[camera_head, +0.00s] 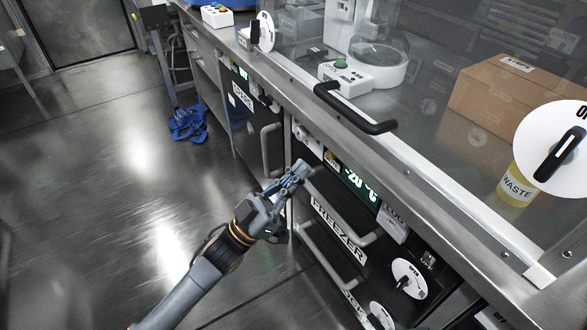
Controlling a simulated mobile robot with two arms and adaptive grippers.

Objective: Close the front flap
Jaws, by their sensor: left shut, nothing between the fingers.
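A clear front flap (420,160) with a black bar handle (355,112) lies along the front of the workbench enclosure. Its exact position, open or closed, is hard to tell through the transparent panel. My left gripper (298,173) is shut and empty. It is below and left of the black handle, in front of the cabinet fronts. Its tips overlap the upper end of the grey freezer handle (345,222) in the picture; whether they touch it I cannot tell. My right gripper is not in view.
Below the bench edge are the freezer front (338,232) with a green "-20 °C" display (359,185) and protruding handles. Behind the clear panel are a waste container (518,187), a cardboard box (510,95) and a round white device (378,65). Open floor (110,190) lies left.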

